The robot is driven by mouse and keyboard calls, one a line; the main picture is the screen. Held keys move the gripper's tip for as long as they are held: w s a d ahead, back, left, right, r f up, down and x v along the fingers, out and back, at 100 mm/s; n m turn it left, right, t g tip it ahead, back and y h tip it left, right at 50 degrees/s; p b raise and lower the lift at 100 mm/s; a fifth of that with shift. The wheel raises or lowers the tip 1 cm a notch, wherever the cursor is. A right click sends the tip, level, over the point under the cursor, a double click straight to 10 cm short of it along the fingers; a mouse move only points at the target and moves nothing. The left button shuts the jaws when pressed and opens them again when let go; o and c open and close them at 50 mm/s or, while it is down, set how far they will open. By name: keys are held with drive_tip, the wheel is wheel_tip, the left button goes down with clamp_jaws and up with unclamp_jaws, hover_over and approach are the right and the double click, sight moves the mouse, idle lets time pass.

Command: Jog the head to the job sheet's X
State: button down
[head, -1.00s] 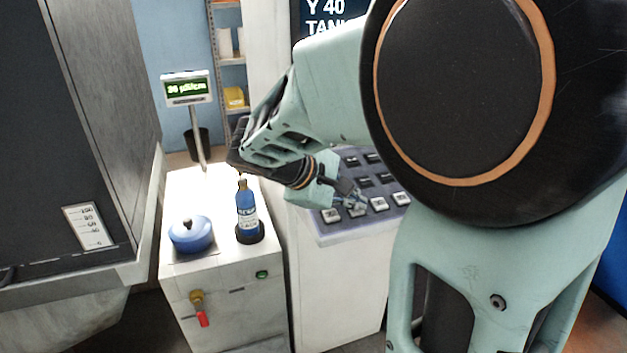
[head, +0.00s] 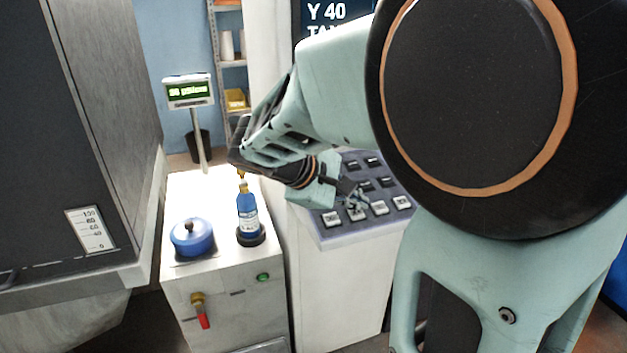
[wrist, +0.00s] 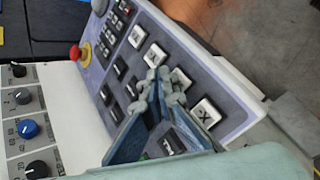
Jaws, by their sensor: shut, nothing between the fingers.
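The control panel (head: 325,236) is a sloped purple-grey keypad with dark keys and a front row of white keys. It also fills the middle of the wrist view (wrist: 232,98). My gripper (head: 357,201) is shut and empty, its fingertips low over the front white keys. In the wrist view my fingertips (wrist: 166,88) overlap the edge of a white key (wrist: 181,77); I cannot tell whether they touch it. A nearer white key (wrist: 207,112) seems to bear an X. The screen (head: 328,14) reads "Y 40" above a cut-off line; no X value shows.
A red knob (wrist: 75,52) and rotary dials, one blue (wrist: 28,129), sit left of the keys. A white cabinet beside the panel carries a blue bottle (head: 247,208) and a blue lidded pot (head: 192,238). A conductivity display (head: 188,91) stands behind.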

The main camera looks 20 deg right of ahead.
drive_tip(key=r+p, duration=0.1)
drive_tip(key=r, duration=0.1)
drive_tip(key=s+r+p, duration=0.1)
drive_tip(key=r+p, duration=0.1)
drive_tip(key=r, duration=0.1)
drive_tip(key=shift+p, duration=0.3)
drive_tip(key=shift+f, duration=0.1)
idle(1.9)
